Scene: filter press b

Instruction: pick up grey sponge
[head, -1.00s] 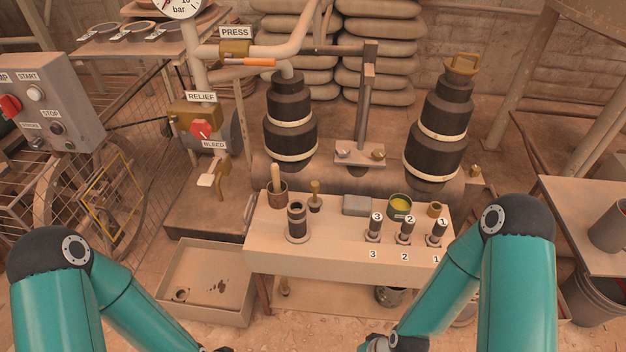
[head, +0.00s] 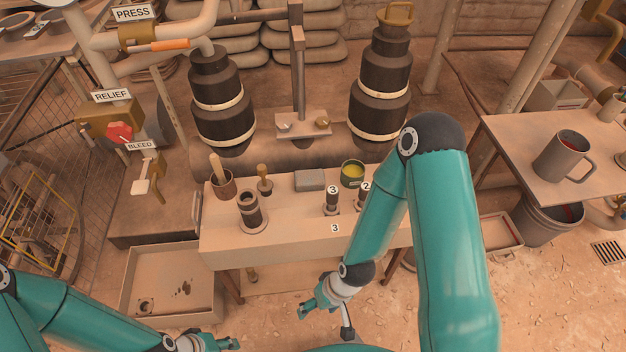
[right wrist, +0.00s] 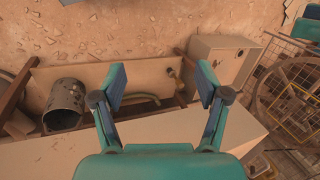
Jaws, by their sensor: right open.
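The grey sponge (head: 309,180) is a small grey block lying flat near the back of the bench (head: 290,246), between a wooden-handled tool and a green tin. It is uncovered in the head view and I cannot make it out in the right wrist view. My right gripper (head: 306,309) is low in front of the bench, apart from the sponge. In the right wrist view my right gripper (right wrist: 162,82) has its fingers spread with nothing between them. My left gripper (head: 230,343) is at the bottom edge, small and partly cut off, far from the sponge.
A black cylinder (head: 249,210), a pot with a pestle (head: 222,184) and a green tin (head: 352,174) stand on the bench. Numbered plugs (head: 332,202) stand right of centre; my right arm hides the bench's right end. A tray (head: 170,282) lies lower left.

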